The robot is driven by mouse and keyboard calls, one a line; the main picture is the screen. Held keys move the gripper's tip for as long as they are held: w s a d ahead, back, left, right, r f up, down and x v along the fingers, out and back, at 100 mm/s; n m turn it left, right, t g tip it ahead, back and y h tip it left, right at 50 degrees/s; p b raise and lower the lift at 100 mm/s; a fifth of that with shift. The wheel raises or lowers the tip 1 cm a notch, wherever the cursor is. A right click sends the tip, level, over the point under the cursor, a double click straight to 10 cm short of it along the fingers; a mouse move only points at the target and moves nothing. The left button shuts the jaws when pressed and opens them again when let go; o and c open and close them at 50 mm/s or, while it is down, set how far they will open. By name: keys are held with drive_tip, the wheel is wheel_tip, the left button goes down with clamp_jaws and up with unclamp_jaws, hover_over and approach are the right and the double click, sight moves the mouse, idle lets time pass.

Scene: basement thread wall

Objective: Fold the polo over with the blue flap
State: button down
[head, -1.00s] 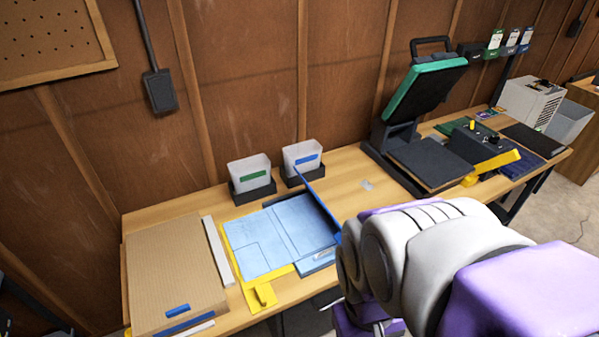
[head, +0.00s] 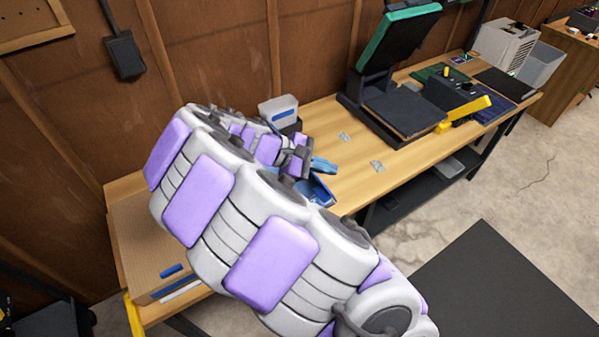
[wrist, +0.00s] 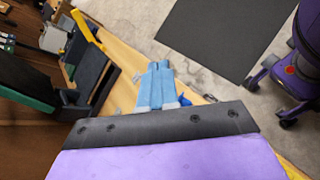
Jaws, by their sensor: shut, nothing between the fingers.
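My gripper (head: 323,165) has light blue fingers and reaches over the right part of the folding place in the head view. In the wrist view its two fingers (wrist: 160,72) lie together, shut and empty. The blue flap (head: 319,190) shows only as a small piece below the gripper; a bit of blue (wrist: 184,101) also shows beside the fingers in the wrist view. The light blue polo and the yellow-edged board are hidden behind my arm. I cannot tell whether the gripper touches the flap.
A bin with a blue label (head: 279,110) stands behind the gripper. A cardboard-coloured board (head: 143,250) lies at the left. A green-topped press (head: 395,75) stands to the right, with bare table (head: 350,160) before it. Open floor lies in front.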

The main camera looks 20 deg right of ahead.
drive_tip(key=w+a+f+n+t+h+p, duration=0.2)
drive_tip(key=w+a+f+n+t, duration=0.5)
drive_tip(key=a+f+n, duration=0.6)
drive_tip(key=w+d+f+m+b, duration=0.1)
drive_tip(key=w+d+b, duration=0.1)
drive_tip(key=d, duration=0.3)
drive_tip(key=w+d+f+g+b, duration=0.1)
drive_tip(key=w+d, duration=0.1)
drive_tip(key=d, duration=0.3)
drive_tip(key=shift+w+d+f+m+b, duration=0.25)
drive_tip(key=shift+w+m+b, duration=0.1)
drive_tip(key=shift+m+b, duration=0.05)
